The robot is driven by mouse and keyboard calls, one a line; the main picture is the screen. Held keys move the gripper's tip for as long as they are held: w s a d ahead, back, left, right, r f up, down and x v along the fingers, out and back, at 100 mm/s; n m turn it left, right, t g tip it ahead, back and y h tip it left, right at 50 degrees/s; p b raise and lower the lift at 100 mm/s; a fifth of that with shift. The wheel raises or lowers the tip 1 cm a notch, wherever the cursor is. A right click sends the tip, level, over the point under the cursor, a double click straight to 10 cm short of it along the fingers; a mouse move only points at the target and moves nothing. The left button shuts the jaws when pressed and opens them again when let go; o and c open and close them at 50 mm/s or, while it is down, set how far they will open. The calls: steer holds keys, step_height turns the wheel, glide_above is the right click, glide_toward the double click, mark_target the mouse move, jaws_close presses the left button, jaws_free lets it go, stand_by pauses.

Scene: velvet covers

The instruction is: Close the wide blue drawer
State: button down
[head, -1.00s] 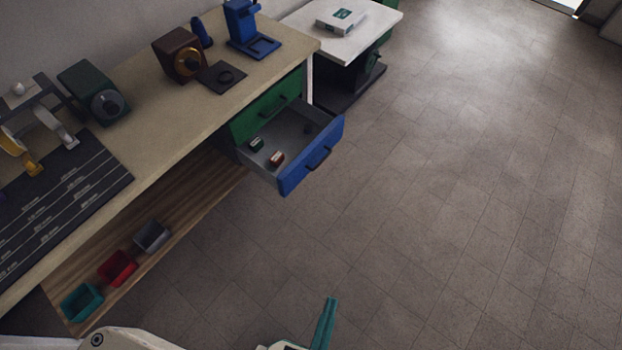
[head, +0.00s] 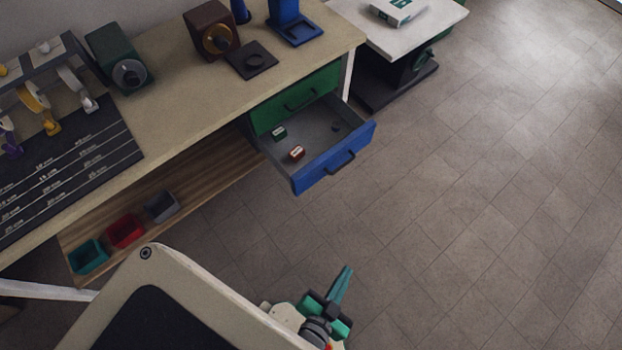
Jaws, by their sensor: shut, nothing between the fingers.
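The wide blue drawer (head: 338,160) hangs under the right end of the workbench and is pulled out. Its blue front with a dark handle faces the floor side.
A green drawer (head: 298,99) above the blue one is shut. The workbench (head: 190,103) runs along the wall, with a wooden lower shelf (head: 205,172) holding bins. A white-topped side table (head: 405,40) stands behind. The floor (head: 480,200) on the right is clear.

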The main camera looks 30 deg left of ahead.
steer(key=w+a+f+m+g+y, duration=0.1)
steer(key=w+a+f+g, duration=0.15)
steer(key=f, duration=0.45)
steer(key=g+y, duration=0.6)
steer(key=y, duration=0.4)
glide_toward(302, 178)
step_height(302, 178, down, 3)
steer(key=a, duration=0.2)
steer(key=w+a, duration=0.1)
steer(key=shift+w+a+f, duration=0.25)
steer(key=shift+a, duration=0.15)
steer(key=shift+w+a, duration=0.15)
steer(key=shift+a, duration=0.3)
steer(key=shift+w, duration=0.1)
